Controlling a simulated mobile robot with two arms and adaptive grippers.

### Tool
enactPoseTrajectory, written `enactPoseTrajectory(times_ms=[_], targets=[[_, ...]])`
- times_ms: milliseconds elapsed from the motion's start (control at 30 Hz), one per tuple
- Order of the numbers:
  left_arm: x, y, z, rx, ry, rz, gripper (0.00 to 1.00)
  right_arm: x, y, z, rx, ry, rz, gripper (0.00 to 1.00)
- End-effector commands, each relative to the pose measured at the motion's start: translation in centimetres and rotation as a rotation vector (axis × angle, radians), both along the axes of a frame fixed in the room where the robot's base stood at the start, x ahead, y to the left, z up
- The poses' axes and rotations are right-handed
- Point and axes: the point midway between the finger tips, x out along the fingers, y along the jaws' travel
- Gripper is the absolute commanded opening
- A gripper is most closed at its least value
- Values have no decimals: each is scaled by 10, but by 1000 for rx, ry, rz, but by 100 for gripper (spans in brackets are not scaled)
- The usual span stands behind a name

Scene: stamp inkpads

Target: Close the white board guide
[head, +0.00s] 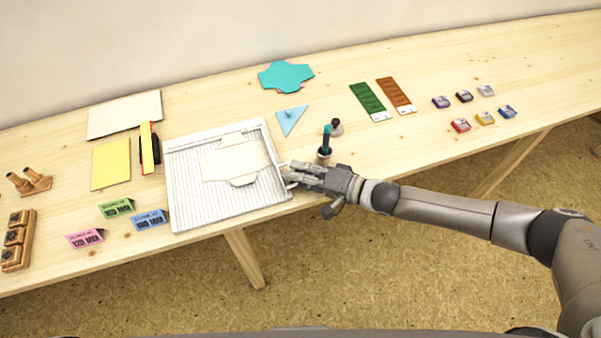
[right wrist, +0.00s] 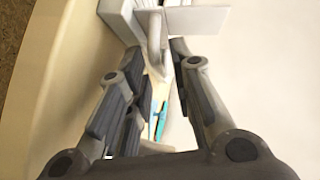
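The white board (head: 185,205) lies flat on the table in the head view, with fine grooves and a cream card shape (head: 236,162) on it. My right gripper (head: 290,174) is at the board's right edge. In the right wrist view, the gripper (right wrist: 158,52) has its fingers apart. A pale upright tab (right wrist: 156,32), which looks like part of the board's guide, shows at and partly between the fingertips. I cannot tell whether the fingers touch it. The guide's exact position is hard to tell in the head view. My left gripper is out of view.
A dark stamp handle (head: 326,145) stands just behind my right gripper, close to it. A blue triangle (head: 291,119) lies behind the board. Pink, green and blue folded labels (head: 116,207) stand left of it. Several small inkpads (head: 461,125) sit farther right.

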Motion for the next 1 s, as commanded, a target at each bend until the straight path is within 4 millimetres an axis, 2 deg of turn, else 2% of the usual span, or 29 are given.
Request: enactPoseTrajectory(times_ms=[33, 133, 367, 533, 767, 1000], targets=[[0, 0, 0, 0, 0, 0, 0, 0, 0, 0, 0, 0, 0, 11], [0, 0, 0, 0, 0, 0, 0, 0, 0, 0, 0, 0, 0, 0], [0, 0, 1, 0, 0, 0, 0, 0, 0, 0, -3, -1, 0, 0], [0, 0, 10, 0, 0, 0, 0, -1, 1, 4, -33, -11, 0, 0], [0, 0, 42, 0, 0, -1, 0, -2, 4, 14, -149, -46, 1, 0], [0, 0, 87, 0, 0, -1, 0, -6, 12, 23, -346, -108, 1, 0]])
